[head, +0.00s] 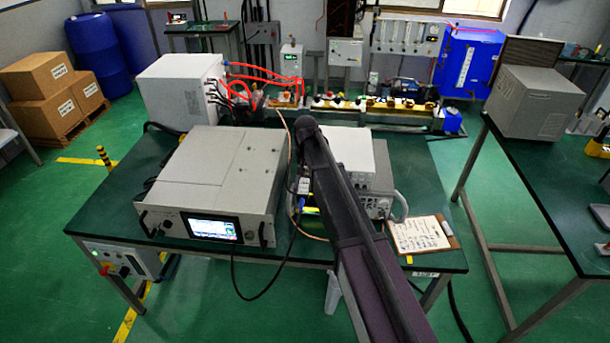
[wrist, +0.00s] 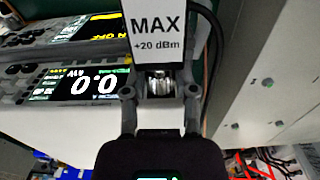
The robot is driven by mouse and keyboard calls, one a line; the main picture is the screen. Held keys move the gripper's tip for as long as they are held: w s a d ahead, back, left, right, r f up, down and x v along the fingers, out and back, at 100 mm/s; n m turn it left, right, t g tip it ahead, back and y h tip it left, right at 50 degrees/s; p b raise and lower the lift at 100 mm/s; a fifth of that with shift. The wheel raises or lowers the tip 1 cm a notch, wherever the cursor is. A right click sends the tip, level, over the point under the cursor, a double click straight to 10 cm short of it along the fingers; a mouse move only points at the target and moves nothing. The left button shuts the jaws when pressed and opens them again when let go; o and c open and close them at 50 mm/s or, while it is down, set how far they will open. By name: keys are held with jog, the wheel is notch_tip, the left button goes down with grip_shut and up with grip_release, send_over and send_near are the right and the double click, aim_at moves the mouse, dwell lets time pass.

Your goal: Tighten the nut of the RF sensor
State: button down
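The RF sensor (wrist: 157,35), a white-labelled block reading "MAX +20 dBm", fills the top middle of the wrist view. Its silver, ridged nut (wrist: 160,86) shows just below the label. My gripper (wrist: 160,90) has one finger on each side of the nut, with the nut between them. Whether the fingers press on it or leave a small gap cannot be made out. In the head view a small pale block, apparently the sensor (head: 304,185), shows left of my arm, beside the instruments. My gripper is hidden there behind my arm.
Instruments with lit displays (wrist: 95,85) lie close on the left in the wrist view. A pale panel (wrist: 265,80) stands close on the right. A dark cable (wrist: 211,35) runs beside the sensor. The large generator box (head: 220,180) and a clipboard (head: 419,234) are on the green table (head: 370,258).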

jog(key=shift+a, duration=0.2)
jog(key=shift+d, duration=0.15)
jog(key=shift+d+y, duration=0.1)
jog(key=shift+y, duration=0.2)
jog(key=y, duration=0.1)
jog(key=y+b, duration=0.2)
jog(key=y, duration=0.1)
jog(key=shift+s+d+f, duration=0.1)
jog(key=shift+d+f, duration=0.15)
jog(key=shift+f, duration=0.05)
jog(key=shift+y+b, duration=0.85)
jog(key=shift+y, duration=0.15)
jog(key=shift+r+y+b, duration=0.1)
jog(key=shift+y+b, duration=0.25)
jog(key=shift+y, duration=0.15)
